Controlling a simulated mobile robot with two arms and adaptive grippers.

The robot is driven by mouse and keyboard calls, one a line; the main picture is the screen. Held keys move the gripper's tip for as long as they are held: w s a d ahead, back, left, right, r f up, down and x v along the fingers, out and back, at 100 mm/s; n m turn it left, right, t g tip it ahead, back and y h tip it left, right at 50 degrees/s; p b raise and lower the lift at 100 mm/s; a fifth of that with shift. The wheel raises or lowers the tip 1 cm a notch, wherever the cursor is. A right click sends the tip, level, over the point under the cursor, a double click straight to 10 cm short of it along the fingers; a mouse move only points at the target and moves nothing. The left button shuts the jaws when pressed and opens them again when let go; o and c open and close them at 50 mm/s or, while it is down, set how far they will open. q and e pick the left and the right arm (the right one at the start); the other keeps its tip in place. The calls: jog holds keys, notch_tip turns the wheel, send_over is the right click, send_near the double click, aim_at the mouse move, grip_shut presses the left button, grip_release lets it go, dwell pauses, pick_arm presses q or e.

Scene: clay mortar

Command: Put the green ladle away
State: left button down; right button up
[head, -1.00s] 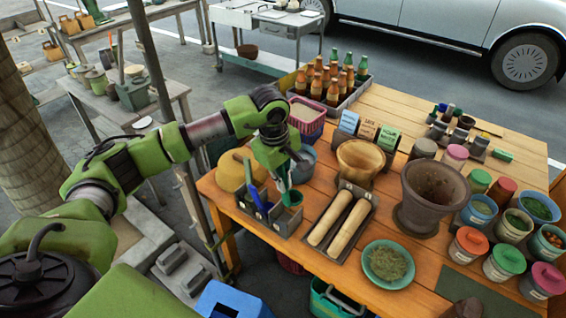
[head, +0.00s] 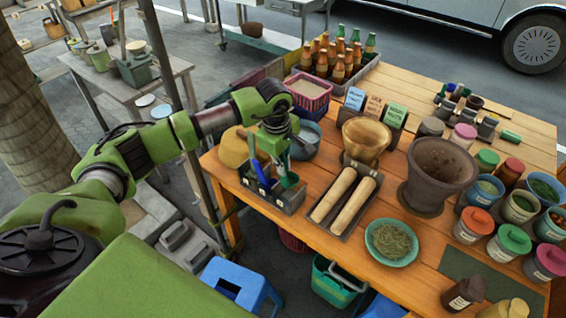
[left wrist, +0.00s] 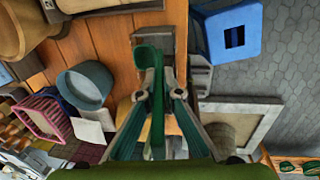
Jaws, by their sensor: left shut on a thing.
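My left gripper (head: 277,148) is at the left end of the wooden table, shut on the green ladle (head: 290,181). The ladle hangs below the fingers, bowl lowest, at the right part of a grey divided holder (head: 291,203). I cannot tell whether the bowl is inside a compartment or just above it. A blue utensil (head: 259,172) stands in the holder's left part. In the left wrist view the ladle (left wrist: 148,57) extends beyond the closed fingers (left wrist: 157,88). My right gripper is not in view.
A tray with two rolling pins (head: 336,195) lies right of the holder. A grey-blue bucket (head: 308,138) and a wooden bowl (head: 366,138) stand behind. A green dish of herbs (head: 391,243) and a stone mortar (head: 438,172) are farther right. A blue stool (head: 243,284) stands below the table edge.

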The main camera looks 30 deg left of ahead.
aim_at(283, 183)
pick_arm(q)
jog(key=shift+f+b, duration=3)
jog(key=shift+f, duration=0.9)
jog(key=c, duration=2.2)
grip_release()
jog(key=shift+o, duration=0.3)
